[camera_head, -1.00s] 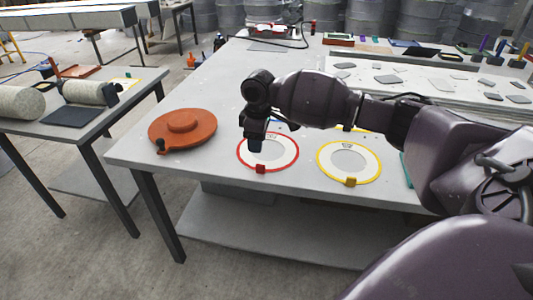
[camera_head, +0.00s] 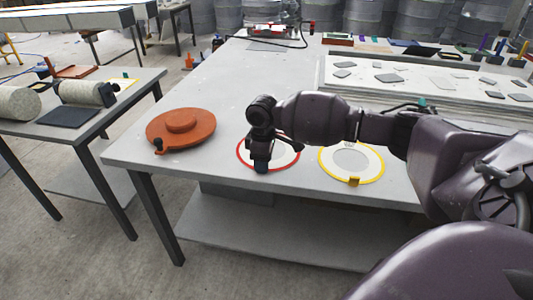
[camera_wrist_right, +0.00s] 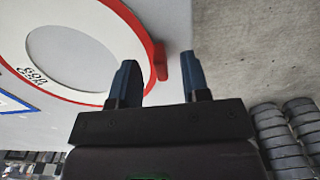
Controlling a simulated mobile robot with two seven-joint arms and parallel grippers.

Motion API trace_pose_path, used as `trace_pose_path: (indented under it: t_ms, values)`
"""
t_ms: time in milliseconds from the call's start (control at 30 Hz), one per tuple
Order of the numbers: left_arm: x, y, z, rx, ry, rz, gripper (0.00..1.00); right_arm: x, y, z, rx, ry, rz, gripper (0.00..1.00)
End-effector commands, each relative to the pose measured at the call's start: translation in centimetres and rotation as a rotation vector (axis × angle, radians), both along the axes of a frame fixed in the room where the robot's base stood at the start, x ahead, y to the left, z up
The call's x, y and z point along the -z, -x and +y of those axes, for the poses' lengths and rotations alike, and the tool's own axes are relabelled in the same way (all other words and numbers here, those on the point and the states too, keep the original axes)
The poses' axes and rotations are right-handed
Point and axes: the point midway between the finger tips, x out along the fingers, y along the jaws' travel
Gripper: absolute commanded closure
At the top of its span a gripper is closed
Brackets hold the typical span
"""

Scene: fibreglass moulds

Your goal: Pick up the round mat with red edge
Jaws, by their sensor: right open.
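The round mat with red edge (camera_head: 287,158) lies on the grey table near its front edge. It has a white ring, a grey centre and a small red tab. My right gripper (camera_head: 262,168) is over the mat's front part and hides some of it and the tab. In the right wrist view my right gripper (camera_wrist_right: 159,60) is open. The mat's red tab (camera_wrist_right: 161,65) shows between the two fingers, near their tips, with the mat (camera_wrist_right: 110,35) to the left. I cannot tell whether the fingers touch the tab. My left gripper is out of view.
A mat with yellow edge (camera_head: 370,163) lies to the right. An orange round lidded piece (camera_head: 181,130) sits to the left. A white slab with grey plates (camera_head: 430,85) stands behind.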

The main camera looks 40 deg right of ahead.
Motion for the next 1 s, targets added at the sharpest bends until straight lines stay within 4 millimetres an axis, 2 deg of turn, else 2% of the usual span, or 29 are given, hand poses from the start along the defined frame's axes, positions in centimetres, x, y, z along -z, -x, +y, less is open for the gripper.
trace_pose_path:
  t_ms: [33,100,367,667,1000]
  values:
    - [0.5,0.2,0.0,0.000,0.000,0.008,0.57,1.2,0.1,0.0,0.000,0.000,0.006,0.57]
    - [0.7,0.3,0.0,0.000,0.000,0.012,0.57,1.9,0.0,0.0,0.000,0.000,0.005,0.57]
    - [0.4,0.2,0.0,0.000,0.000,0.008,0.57,2.1,0.0,0.0,0.000,0.001,0.000,0.57]
    - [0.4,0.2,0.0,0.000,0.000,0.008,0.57,2.1,0.0,0.0,0.000,0.001,0.000,1.00]
    - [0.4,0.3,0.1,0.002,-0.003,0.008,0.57,1.9,0.0,0.0,0.000,0.001,-0.001,1.00]
